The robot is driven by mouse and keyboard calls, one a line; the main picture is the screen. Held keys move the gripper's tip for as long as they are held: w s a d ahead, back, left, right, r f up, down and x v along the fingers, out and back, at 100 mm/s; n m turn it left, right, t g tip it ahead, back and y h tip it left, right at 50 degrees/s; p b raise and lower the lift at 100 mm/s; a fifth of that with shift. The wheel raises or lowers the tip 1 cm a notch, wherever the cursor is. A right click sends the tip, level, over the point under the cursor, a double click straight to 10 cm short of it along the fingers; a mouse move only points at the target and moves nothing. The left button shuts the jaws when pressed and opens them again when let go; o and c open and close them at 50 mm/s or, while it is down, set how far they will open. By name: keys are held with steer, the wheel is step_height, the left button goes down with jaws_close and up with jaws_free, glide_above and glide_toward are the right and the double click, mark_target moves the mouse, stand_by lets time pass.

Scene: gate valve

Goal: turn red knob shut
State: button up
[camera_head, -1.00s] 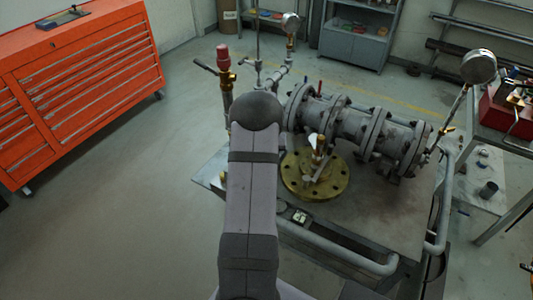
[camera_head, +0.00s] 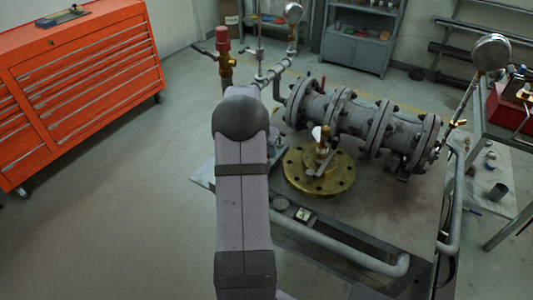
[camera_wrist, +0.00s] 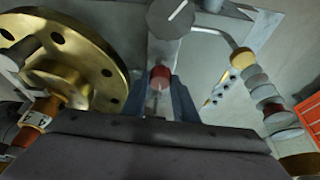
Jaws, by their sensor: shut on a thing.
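A small red knob (camera_wrist: 160,76) shows in the wrist view on a grey metal stem. My gripper (camera_wrist: 165,84) has its two blue-grey fingers on either side of the knob and is shut on it. In the head view my own arm hides the gripper and this knob. The brass flange (camera_head: 337,181) lies on the table in front of the grey pipe; it also fills the left of the wrist view (camera_wrist: 92,63).
A grey flanged pipe (camera_head: 352,114) runs across the table (camera_head: 395,215). A pressure gauge (camera_head: 491,52) rises at right. A red-topped brass fitting (camera_head: 222,40) stands behind my arm. An orange tool cabinet (camera_head: 85,85) is at left, with open floor before it.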

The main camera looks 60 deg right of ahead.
stand_by(0.3)
steer(key=o, duration=1.1)
steer(key=shift+c, duration=0.2)
steer(key=shift+r, duration=0.1)
steer(key=b+v, duration=0.1)
steer(key=v, duration=0.6)
steer(key=shift+b, duration=0.3)
steer(key=shift+a+r, duration=0.1)
